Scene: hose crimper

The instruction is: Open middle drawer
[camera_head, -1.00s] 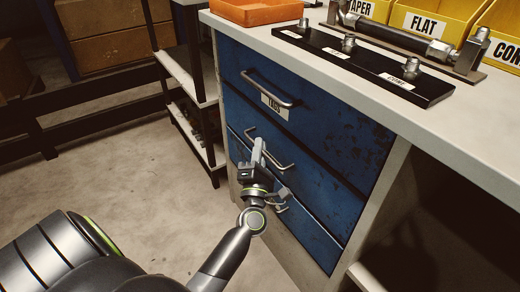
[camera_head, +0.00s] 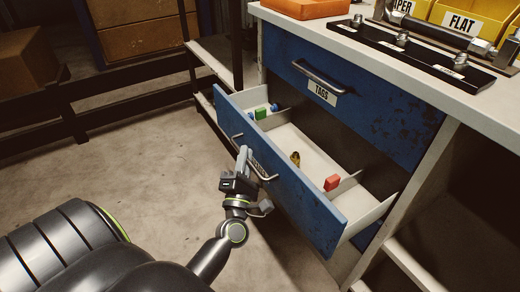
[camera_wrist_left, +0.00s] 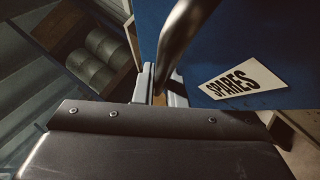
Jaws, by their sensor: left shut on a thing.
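The middle drawer (camera_head: 305,205) is blue-fronted and stands pulled well out of the cabinet. Its white inside shows, with dividers, a red block (camera_head: 332,183), a green block (camera_head: 260,114) and a small yellow-and-dark item (camera_head: 295,159). My left gripper (camera_head: 243,160) is at the drawer's metal handle (camera_head: 268,178), shut on it. In the left wrist view the handle (camera_wrist_left: 182,38) runs down between the fingers (camera_wrist_left: 158,85), beside a label reading SPARES (camera_wrist_left: 235,83). My right gripper is in neither view.
The top drawer (camera_head: 345,85), labelled TAGS, is closed above. The bench top (camera_head: 345,42) carries an orange tray (camera_head: 305,8), a black rack (camera_head: 410,55) and yellow bins (camera_head: 460,22). A shelf stands left of the cabinet. The floor (camera_head: 130,160) in front is clear.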

